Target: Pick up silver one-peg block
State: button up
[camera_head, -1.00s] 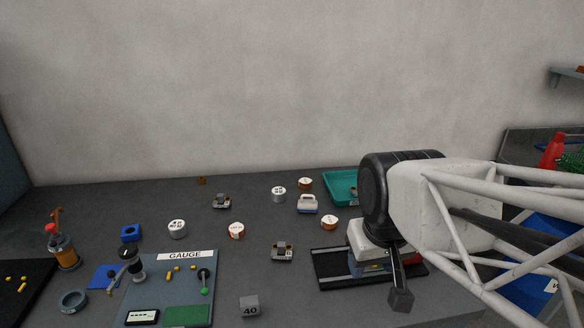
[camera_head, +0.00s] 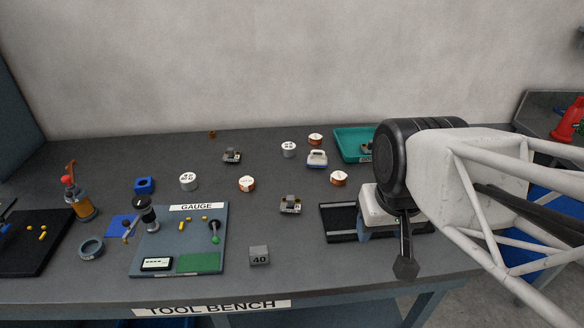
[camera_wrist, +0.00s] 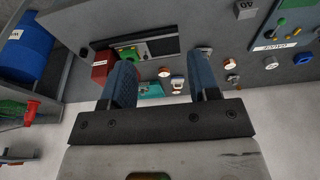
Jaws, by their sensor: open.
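Two small grey blocks, each with a raised part on top, lie on the bench in the head view: one nearer (camera_head: 291,205) in the middle, one farther back (camera_head: 232,157). A third small grey piece (camera_head: 366,148) is partly hidden in the teal tray. The peg counts are too small to tell. My gripper (camera_head: 376,230) hangs over the black tray, right of the nearer block and apart from it. In the wrist view my gripper (camera_wrist: 163,82) has its two blue fingers spread, with nothing held. A grey block (camera_wrist: 204,52) shows just beyond the right finger.
The teal tray (camera_head: 350,158) stands behind my gripper, the black tray (camera_head: 338,224) under it. The gauge board (camera_head: 190,235) and the "40" block (camera_head: 259,255) are front left. A red block (camera_wrist: 101,68) shows beside the left finger.

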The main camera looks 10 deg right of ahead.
jog(key=w, duration=0.1)
jog(key=n+g, duration=0.3)
jog(key=n, duration=1.2)
send_over(291, 197)
jog(key=f, duration=1.6)
jog(key=shift+s+d, duration=0.2)
jog(key=shift+s, duration=0.15)
jog(key=shift+w+a+f+n, duration=0.2)
jog(key=shift+w+f+n, duration=0.15)
jog(key=shift+n, duration=0.05)
jog(key=shift+f, duration=1.3)
jog(key=shift+f, duration=0.15)
